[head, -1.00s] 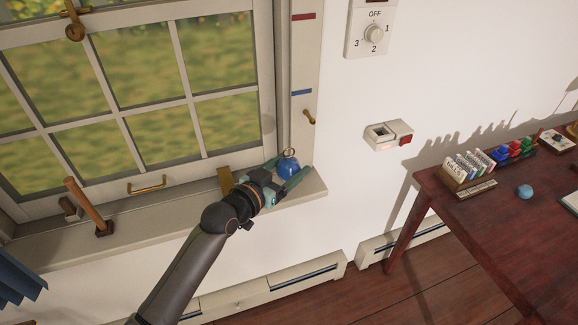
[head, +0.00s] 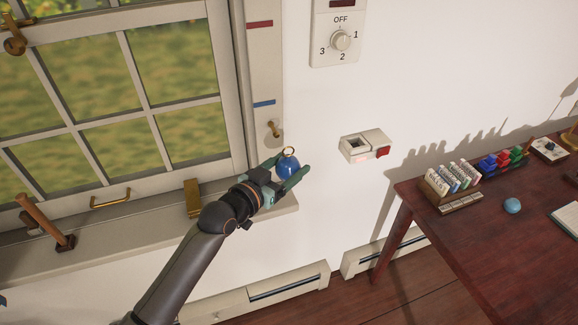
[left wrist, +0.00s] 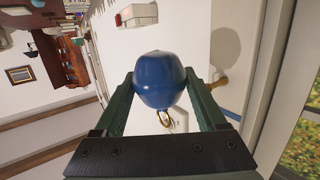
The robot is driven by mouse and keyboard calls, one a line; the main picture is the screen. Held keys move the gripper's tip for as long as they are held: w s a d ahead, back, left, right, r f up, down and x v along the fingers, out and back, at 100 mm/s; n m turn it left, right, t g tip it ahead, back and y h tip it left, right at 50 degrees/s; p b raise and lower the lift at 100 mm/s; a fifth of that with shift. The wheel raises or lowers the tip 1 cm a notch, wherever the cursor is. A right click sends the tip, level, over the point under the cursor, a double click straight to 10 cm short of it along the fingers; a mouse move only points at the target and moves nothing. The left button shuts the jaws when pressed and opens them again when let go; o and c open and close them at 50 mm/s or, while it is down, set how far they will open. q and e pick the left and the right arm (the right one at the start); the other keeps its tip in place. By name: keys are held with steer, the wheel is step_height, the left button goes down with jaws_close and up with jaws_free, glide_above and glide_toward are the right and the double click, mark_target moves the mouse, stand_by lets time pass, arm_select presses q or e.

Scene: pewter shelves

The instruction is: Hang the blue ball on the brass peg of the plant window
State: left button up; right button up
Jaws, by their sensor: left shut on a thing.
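The blue ball (head: 287,168) with a brass ring on top is between the green fingers of my left gripper (head: 286,176), which is shut on it. The ball is held above the right end of the window sill. In the left wrist view the blue ball (left wrist: 160,80) sits between both fingertips, its ring showing towards the wrist. The brass peg (head: 273,129) sticks out of the right window frame, above and slightly left of the ball. The peg also shows, blurred, in the left wrist view (left wrist: 219,82). My right gripper is not in view.
A wooden-handled tool (head: 47,222) and a brass block (head: 192,197) stand on the sill (head: 120,235). A wall box with a red switch (head: 366,146) and a dial (head: 340,40) are to the right. A red-brown table (head: 440,235) holds several small items.

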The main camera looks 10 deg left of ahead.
arm_select(q)
steer(key=shift+w+a, duration=0.5)
steer(key=shift+w, duration=0.15)
steer(key=shift+w+a+f+b, duration=0.25)
steer(key=shift+w+a+b, duration=0.45)
steer(key=shift+w+b, duration=0.3)
steer(key=shift+w+a+f+b, duration=0.25)
steer(key=shift+w+a+b, duration=0.4)
steer(key=shift+w+b, duration=0.3)
steer(key=shift+w+a+f+b, duration=0.25)
steer(key=shift+w+a+b, duration=0.5)
steer(key=shift+w, duration=0.4)
steer(key=o, duration=1.3)
steer(key=shift+o, duration=0.3)
steer(key=shift+s+f, duration=0.1)
